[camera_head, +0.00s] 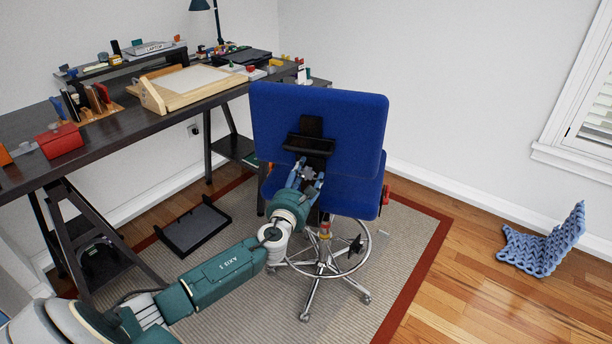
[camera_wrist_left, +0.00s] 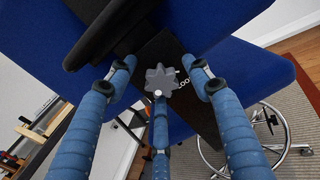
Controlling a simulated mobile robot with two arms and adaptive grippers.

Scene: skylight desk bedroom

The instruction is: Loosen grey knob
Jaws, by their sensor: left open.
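The grey knob (camera_wrist_left: 161,79) is star-shaped and sits on the black bracket (camera_wrist_left: 185,85) at the back of the blue chair (camera_head: 322,115). In the head view the knob (camera_head: 308,173) is small, at the tip of my left gripper (camera_head: 308,178). In the left wrist view my left gripper (camera_wrist_left: 160,85) is open, with its blue fingers spread around the knob. Two fingers are above left and right of it, and one is below, its tip close to the knob's lower edge. I cannot tell whether that finger touches it. My right gripper is not in view.
A dark desk (camera_head: 130,120) with a drawing board (camera_head: 190,85) and a red box (camera_head: 59,139) stands at the left. A black tray (camera_head: 193,230) lies on the rug. A blue lattice object (camera_head: 545,242) lies on the wood floor at the right, with clear floor around it.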

